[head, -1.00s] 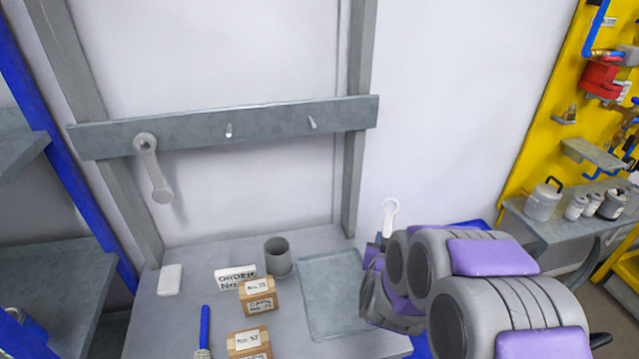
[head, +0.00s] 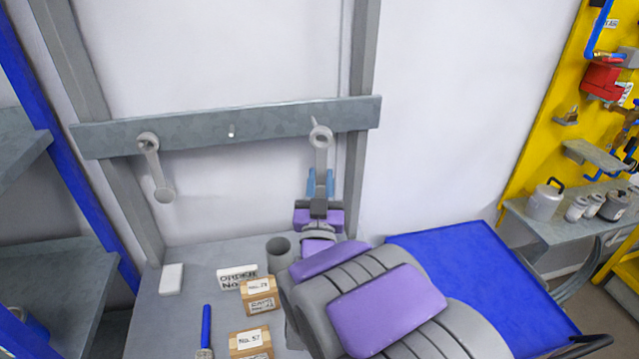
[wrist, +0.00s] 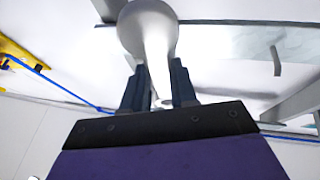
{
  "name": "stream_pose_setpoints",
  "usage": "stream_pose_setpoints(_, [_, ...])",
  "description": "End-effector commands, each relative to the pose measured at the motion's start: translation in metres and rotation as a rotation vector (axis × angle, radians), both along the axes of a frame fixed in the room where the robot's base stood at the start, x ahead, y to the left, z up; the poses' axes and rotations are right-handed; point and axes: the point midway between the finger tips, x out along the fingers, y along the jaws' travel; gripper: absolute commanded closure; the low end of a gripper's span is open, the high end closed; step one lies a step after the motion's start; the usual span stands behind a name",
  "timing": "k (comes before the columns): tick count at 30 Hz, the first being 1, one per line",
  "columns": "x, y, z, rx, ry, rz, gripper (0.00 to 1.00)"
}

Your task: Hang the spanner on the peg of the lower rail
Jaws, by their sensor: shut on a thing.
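A grey metal rail (head: 262,124) crosses the wall frame; only this one rail shows. My gripper (head: 320,184) is shut on a light grey spanner (head: 321,158), upright with its ring end on top. The ring is in front of the rail's right end and covers the right peg's place. I cannot tell whether the peg passes through the ring. The middle peg (head: 231,131) is bare. A similar spanner (head: 155,170) hangs at the left peg. In the wrist view, the held spanner (wrist: 155,50) stands between the fingers (wrist: 158,88), its wide end close to the rail (wrist: 225,42).
A grey bench (head: 180,310) below carries a grey cup (head: 279,252), small boxes (head: 258,296), a white sign (head: 237,277) and a blue-handled tool (head: 206,327). A blue surface (head: 470,275) lies right. The wall between the pegs is clear.

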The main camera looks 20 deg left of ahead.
Motion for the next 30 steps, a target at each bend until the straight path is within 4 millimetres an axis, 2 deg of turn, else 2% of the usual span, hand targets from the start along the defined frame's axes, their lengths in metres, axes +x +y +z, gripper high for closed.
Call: stream_pose_setpoints(30, [0.047,0.028,-0.005,-0.001,0.001,0.000,1.00])
